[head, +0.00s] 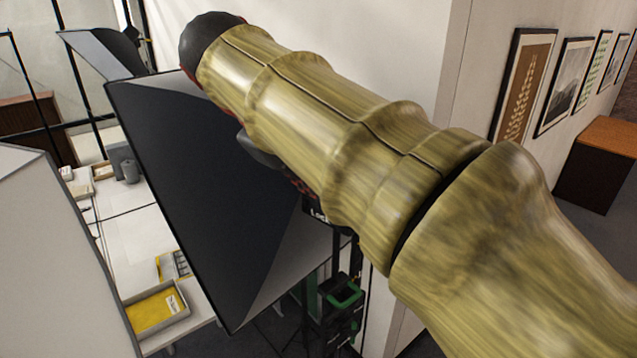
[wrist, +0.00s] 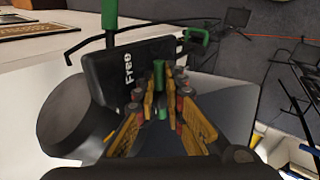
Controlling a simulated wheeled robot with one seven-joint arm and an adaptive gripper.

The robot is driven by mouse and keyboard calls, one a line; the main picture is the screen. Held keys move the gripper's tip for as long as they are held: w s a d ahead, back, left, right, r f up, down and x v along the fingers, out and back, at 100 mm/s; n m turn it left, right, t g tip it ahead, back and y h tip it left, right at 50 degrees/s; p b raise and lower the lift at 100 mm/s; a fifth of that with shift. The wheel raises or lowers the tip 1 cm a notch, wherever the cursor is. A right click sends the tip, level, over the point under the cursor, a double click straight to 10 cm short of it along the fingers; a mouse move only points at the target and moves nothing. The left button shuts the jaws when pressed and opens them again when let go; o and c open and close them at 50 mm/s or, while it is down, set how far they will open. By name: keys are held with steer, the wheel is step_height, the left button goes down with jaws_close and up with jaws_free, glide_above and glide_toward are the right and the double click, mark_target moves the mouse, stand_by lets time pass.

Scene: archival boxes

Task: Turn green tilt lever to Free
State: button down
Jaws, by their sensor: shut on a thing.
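The green tilt lever (wrist: 159,72) shows in the wrist view as a short green post between my fingertips. My gripper (wrist: 162,90) is shut on it, with a finger on either side. Beside it is a black plate (wrist: 150,58) with the white word "Free" on its left part. In the head view my arm hides the lever and my gripper; only part of a "Lock" label (head: 318,214) shows below the arm.
A large black softbox (head: 200,190) stands close to my arm. A green-trimmed black part (head: 343,292) is below. A table with trays (head: 158,309) is at left; framed pictures (head: 522,85) hang at right.

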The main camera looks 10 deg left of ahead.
stand_by(0.4)
steer(key=c, duration=2.1)
jaws_free()
steer(key=shift+a, duration=0.1)
steer(key=shift+c, duration=0.2)
steer(key=v, duration=1.2)
steer(key=shift+w, duration=0.1)
